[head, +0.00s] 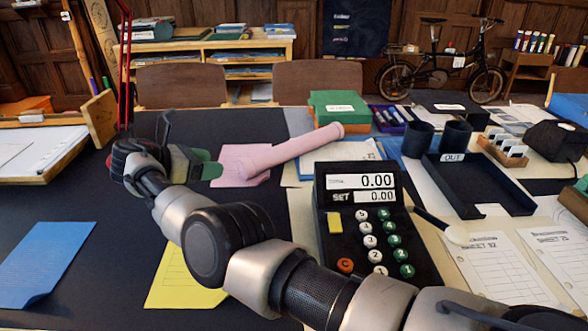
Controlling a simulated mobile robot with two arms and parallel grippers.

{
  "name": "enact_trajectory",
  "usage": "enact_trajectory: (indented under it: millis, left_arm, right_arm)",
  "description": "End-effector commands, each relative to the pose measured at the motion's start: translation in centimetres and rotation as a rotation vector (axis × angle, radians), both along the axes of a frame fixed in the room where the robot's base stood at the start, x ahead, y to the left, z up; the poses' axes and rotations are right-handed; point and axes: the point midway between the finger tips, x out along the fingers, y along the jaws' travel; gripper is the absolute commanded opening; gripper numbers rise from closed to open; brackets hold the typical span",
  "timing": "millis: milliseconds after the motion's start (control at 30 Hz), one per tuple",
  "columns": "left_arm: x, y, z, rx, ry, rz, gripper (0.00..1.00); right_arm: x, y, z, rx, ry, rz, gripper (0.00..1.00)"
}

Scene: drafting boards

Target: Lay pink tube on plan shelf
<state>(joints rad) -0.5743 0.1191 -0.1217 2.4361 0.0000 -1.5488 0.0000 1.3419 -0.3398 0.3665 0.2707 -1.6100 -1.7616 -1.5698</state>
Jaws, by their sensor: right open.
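The pink tube (292,150) lies slanted on the dark desk, its near left end over a pink paper sheet (232,160) and its far end by a green box. My right gripper (188,150) is open, to the left of the tube and apart from it in the picture. Its arm crosses the front of the desk from the lower right. I see nothing between its fingers. A light wooden shelf unit (270,46) holding flat papers and folders stands behind the desk; it may be the plan shelf. My left gripper is not in view.
A black calculator-like machine (345,222) stands right of the arm, with a black tray (470,185) and dark cups (418,138) beyond. The green box (338,108) is behind the tube. Two brown chair backs (180,85) stand before the shelves.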

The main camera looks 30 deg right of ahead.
Motion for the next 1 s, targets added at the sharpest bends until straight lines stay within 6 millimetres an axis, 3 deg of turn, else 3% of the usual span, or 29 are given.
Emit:
enact_trajectory:
  millis: [167, 433, 633, 1000]
  left_arm:
    - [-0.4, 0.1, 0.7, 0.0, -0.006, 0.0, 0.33]
    - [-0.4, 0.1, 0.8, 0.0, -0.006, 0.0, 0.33]
    - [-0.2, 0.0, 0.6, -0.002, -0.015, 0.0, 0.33]
    - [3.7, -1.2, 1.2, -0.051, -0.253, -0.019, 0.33]
  right_arm:
    - [0.1, -0.7, -1.0, 0.002, -0.001, 0.0, 0.65]
    - [0.2, -4.2, -2.5, 0.001, 0.0, -0.002, 0.65]
    - [0.3, -5.5, -3.0, 0.0, 0.0, 0.0, 0.65]
    - [0.6, -9.5, -4.9, 0.0, -0.001, 0.0, 0.65]
